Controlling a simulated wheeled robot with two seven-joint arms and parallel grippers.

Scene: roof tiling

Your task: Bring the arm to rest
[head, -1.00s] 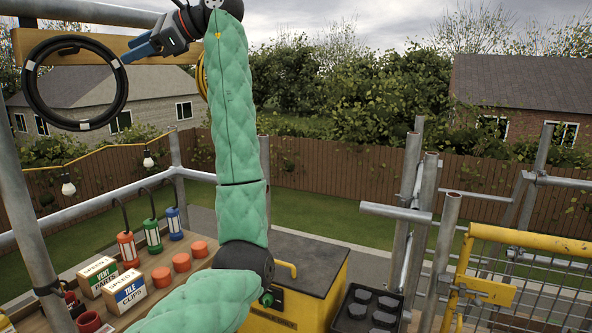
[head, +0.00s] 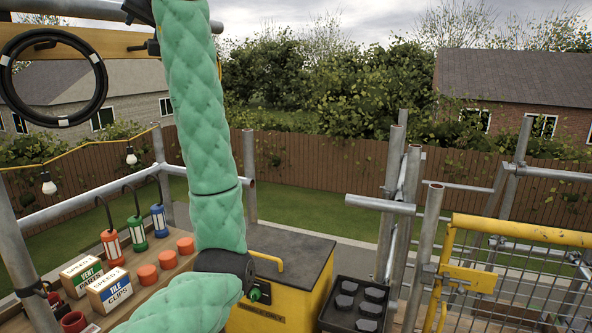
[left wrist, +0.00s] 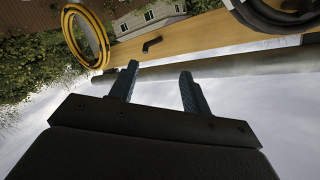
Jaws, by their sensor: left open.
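My left arm, in a quilted green sleeve (head: 190,100), rises nearly upright through the left half of the head view. Its dark wrist (head: 140,10) is at the top edge, and the fingers are cut off above the frame. In the left wrist view my left gripper (left wrist: 159,70) is open. Its two blue fingers are apart with nothing between them, in front of a wooden rail and sky. My right gripper is not in view.
A wooden rail (left wrist: 195,38) carries a black coil (head: 8,85), a bare peg (left wrist: 152,44) and a yellow coil (left wrist: 66,30). Below are lanterns (head: 137,232), labelled boxes (head: 110,290), a yellow chest (head: 300,290) and a black tray (head: 340,322). Scaffold poles (head: 392,190) stand right.

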